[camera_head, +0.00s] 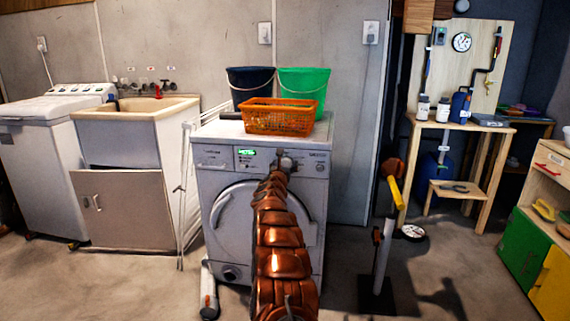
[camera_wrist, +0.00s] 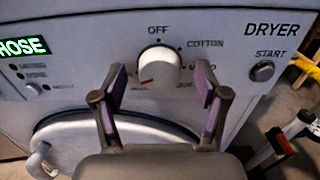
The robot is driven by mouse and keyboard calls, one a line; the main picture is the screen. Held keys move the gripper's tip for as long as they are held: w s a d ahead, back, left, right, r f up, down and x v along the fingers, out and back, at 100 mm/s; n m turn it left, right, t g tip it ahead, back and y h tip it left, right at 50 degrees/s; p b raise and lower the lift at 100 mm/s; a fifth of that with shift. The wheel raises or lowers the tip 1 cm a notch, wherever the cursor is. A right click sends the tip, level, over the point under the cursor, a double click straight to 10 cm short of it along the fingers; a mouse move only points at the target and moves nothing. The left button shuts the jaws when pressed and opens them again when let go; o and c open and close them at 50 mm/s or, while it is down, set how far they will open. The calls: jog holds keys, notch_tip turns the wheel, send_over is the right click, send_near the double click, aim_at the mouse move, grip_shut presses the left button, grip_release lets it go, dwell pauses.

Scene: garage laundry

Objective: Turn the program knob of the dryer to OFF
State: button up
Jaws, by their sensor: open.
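The white front-loading dryer (camera_head: 212,180) stands in the middle of the head view. In the wrist view its round white program knob (camera_wrist: 158,62) sits on the panel below the OFF label, with COTTON at upper right. A small reddish mark shows near the knob's lower left edge. Another label at right is partly hidden by a finger. My gripper (camera_wrist: 160,76) is open, with one finger to each side of the knob and visible gaps between; I cannot tell how deep the fingertips reach. In the head view my gripper (camera_head: 286,161) hides the knob.
A START button (camera_wrist: 262,71) lies right of the knob, and a lit green display (camera_wrist: 24,47) lies left. An orange basket (camera_head: 280,118), dark bucket (camera_head: 251,85) and green bucket (camera_head: 304,84) stand on the dryer. A post with a yellow handle (camera_head: 395,192) stands at right.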

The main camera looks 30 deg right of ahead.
jog(key=shift+w+d+f, duration=0.15)
jog(key=shift+w+d, duration=0.05)
jog(key=shift+w, duration=0.1)
jog(key=shift+c, duration=0.2)
jog(key=c, duration=1.1)
